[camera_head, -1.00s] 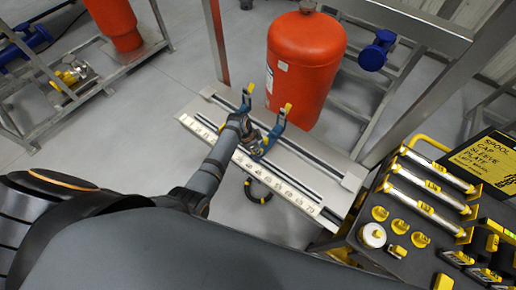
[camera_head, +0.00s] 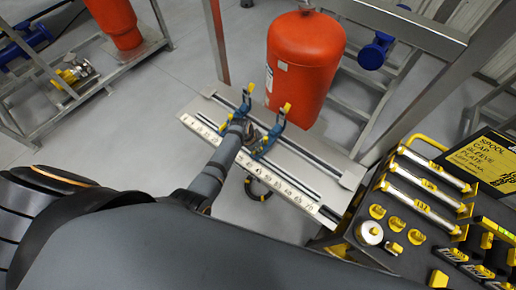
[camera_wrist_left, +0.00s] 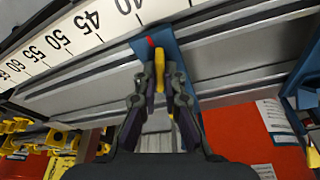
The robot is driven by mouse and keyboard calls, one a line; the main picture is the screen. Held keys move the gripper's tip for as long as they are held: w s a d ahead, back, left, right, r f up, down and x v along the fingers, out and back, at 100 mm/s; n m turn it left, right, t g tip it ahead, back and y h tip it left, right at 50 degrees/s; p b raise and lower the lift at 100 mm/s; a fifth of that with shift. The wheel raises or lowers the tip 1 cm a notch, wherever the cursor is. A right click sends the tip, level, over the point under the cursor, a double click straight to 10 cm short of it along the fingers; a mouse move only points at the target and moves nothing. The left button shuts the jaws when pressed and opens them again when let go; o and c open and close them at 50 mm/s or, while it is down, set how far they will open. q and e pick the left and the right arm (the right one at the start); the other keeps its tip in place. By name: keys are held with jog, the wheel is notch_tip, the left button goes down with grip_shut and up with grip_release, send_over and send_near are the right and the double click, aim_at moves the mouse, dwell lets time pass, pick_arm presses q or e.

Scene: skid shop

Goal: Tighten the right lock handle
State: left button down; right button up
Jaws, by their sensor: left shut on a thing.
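Two blue clamp brackets with yellow tips stand on a grey rail plate, the left bracket (camera_head: 243,104) and the right bracket (camera_head: 275,133). My left gripper (camera_head: 252,134) reaches in at the right bracket's near side. In the left wrist view, its fingers (camera_wrist_left: 161,82) are shut on a yellow lock handle (camera_wrist_left: 159,70) in front of a blue bracket base (camera_wrist_left: 184,62) with a red mark. The fingers hide part of the handle. The other bracket (camera_wrist_left: 303,85) shows at the right edge there. My right gripper is in neither view.
A numbered white scale (camera_head: 262,176) runs along the plate's (camera_head: 318,172) front edge. A red tank (camera_head: 303,70) is just behind the brackets. A dark tool tray (camera_head: 412,262) with silver cylinders stands at right. Open floor lies to the left.

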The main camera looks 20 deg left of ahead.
pick_arm(q)
jog(key=shift+n+t+y, duration=0.3)
jog(key=shift+n+y, duration=0.1)
jog(key=shift+n, duration=1.3)
jog(key=c, duration=1.9)
grip_release()
jog(key=shift+n, duration=0.4)
jog(key=o, duration=0.4)
jog(key=shift+o, duration=0.2)
jog(key=shift+r, duration=3.5)
